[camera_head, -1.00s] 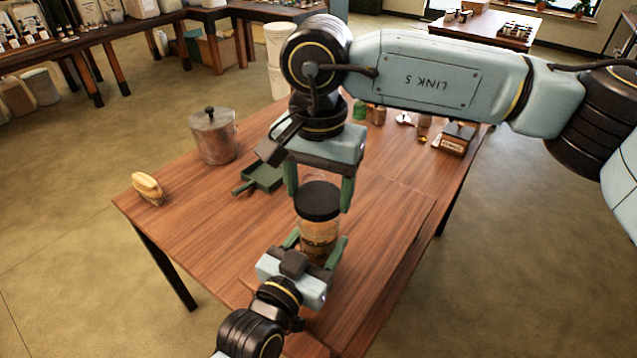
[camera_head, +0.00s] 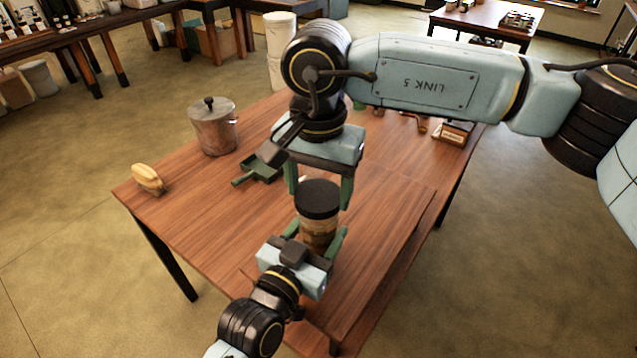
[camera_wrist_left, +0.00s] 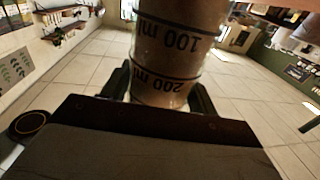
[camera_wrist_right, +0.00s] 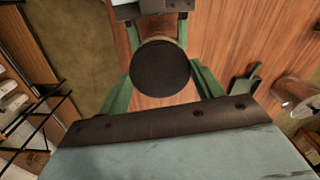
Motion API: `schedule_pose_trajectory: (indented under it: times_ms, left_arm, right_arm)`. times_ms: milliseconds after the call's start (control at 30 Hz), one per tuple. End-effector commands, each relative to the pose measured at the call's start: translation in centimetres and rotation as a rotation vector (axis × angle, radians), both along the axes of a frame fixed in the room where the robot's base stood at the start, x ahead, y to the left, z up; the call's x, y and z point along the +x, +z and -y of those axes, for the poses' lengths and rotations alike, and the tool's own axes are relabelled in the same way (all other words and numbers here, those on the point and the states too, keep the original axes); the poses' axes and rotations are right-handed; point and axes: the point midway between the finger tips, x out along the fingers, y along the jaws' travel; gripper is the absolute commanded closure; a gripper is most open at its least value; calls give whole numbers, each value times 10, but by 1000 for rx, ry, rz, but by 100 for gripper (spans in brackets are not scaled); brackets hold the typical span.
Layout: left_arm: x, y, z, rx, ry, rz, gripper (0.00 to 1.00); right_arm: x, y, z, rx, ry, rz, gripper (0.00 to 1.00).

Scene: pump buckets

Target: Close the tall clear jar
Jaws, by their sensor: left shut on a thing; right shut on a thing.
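The tall clear jar (camera_head: 318,238) has brownish contents or tint and is held in my left gripper (camera_head: 316,234), which comes from the near side and is shut on its body. In the left wrist view the jar (camera_wrist_left: 172,50) shows upside-down marks of 100 and 200 ml. My right gripper (camera_head: 318,192), above, is shut on the round black lid (camera_head: 318,200). The lid sits directly over the jar's mouth and hides the rim; I cannot tell whether it is fully seated. In the right wrist view the lid (camera_wrist_right: 160,68) lies between the green fingers. The jar's base is hidden.
The wooden table (camera_head: 215,190) holds a lidded metal pot (camera_head: 213,130), a yellowish brush-like item (camera_head: 148,179), a green dustpan (camera_head: 262,168) and a small box (camera_head: 453,133). The table's left part is mostly clear. My right arm hides part of the back.

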Motion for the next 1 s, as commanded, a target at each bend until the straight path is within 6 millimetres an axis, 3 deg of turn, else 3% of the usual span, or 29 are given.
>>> schedule_pose_trajectory:
  times_ms: [633,667,767,867,1000]
  left_arm:
    - [0,0,0,1,0,0,82]
    - [0,0,0,1,0,0,100]
    - [0,0,0,1,0,0,100]
    - [0,0,0,2,0,0,100]
    - [0,0,0,2,0,0,100]
  right_arm:
    - [0,-11,0,0,-1,0,56]
    - [0,-12,0,0,-1,1,56]
    - [0,-11,0,0,-21,1,56]
    - [0,-11,0,0,-113,0,56]
    - [0,-12,0,1,-364,0,56]
